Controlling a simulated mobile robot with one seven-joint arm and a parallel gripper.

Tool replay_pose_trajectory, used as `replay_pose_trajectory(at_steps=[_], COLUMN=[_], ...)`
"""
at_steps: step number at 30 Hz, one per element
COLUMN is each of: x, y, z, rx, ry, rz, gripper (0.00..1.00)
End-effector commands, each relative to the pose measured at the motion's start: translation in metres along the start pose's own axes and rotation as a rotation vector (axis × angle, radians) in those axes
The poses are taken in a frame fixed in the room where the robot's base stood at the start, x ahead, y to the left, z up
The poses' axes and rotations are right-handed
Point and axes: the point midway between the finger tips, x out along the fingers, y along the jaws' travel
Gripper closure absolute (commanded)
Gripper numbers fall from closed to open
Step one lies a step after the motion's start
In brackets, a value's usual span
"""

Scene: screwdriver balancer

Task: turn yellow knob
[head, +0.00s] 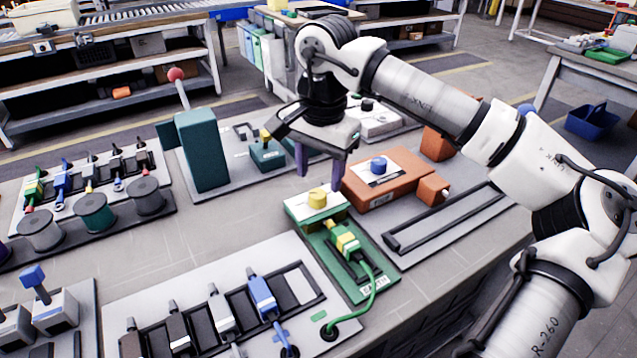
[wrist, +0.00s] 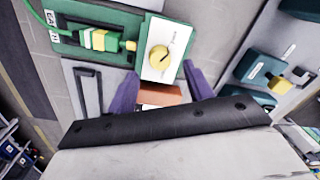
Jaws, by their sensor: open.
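The yellow knob (head: 317,198) sits on a white plate on top of a green box (head: 322,213) near the middle of the table. In the wrist view the yellow knob (wrist: 160,57) shows from above with a dark pointer line, on its white plate (wrist: 172,38). My gripper (head: 322,170) has purple fingers, set apart and empty, above and slightly behind the knob. In the wrist view the fingers (wrist: 163,88) lie on either side below the knob, apart from it. Nothing hides the knob in either view.
An orange box with a blue knob (head: 378,165) stands right of the yellow knob. A green connector with a cable (head: 345,240) lies in front. A teal block with a yellow knob (head: 265,138) and a tall teal box (head: 201,150) stand behind left.

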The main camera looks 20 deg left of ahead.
Motion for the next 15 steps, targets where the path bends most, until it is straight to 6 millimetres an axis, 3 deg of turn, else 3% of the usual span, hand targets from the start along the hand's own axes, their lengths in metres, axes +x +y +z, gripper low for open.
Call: replay_pose_trajectory(at_steps=[3,9,15], x=[-0.03,-0.071,-0.093], y=[-0.001,-0.001,0.0], z=[0.0,0.0,0.0], rx=[0.001,0.0,-0.001], ry=[0.002,0.002,0.0], rz=[-0.001,-0.001,0.001], gripper=[0.48,0.48,0.48])
